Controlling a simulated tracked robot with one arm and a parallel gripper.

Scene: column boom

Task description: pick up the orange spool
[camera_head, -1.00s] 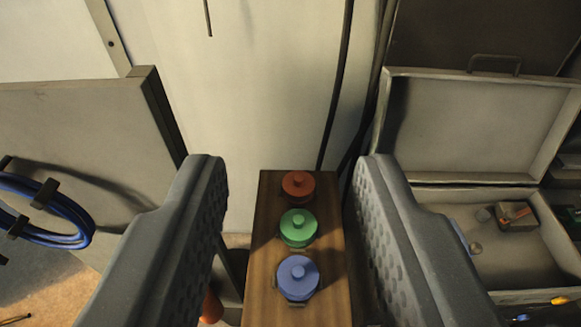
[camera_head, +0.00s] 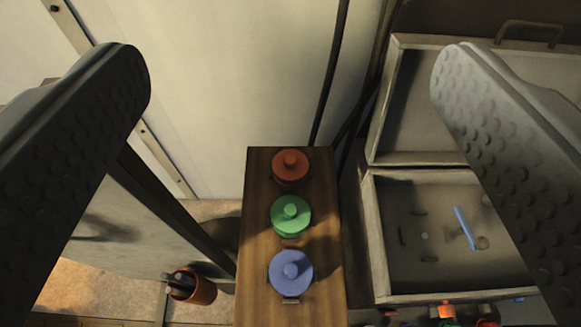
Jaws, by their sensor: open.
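The orange spool (camera_head: 290,168), a reddish-orange disc with a small knob on top, sits at the far end of a narrow wooden block (camera_head: 257,225). A green spool (camera_head: 291,215) and a blue spool (camera_head: 291,271) sit in a row nearer to me on the same block. My gripper (camera_head: 290,65) is open wide and empty. Its two fingers stand far to the left and right of the spool row, and neither appears to touch a spool. Their height above the spools is hard to tell.
An open grey case (camera_head: 383,289) with small items inside stands right of the block, partly behind the right finger. An orange pot (camera_head: 197,290) holding dark sticks stands at lower left. A grey panel (camera_head: 135,225) leans at left. Dark cables (camera_head: 329,85) hang behind the block.

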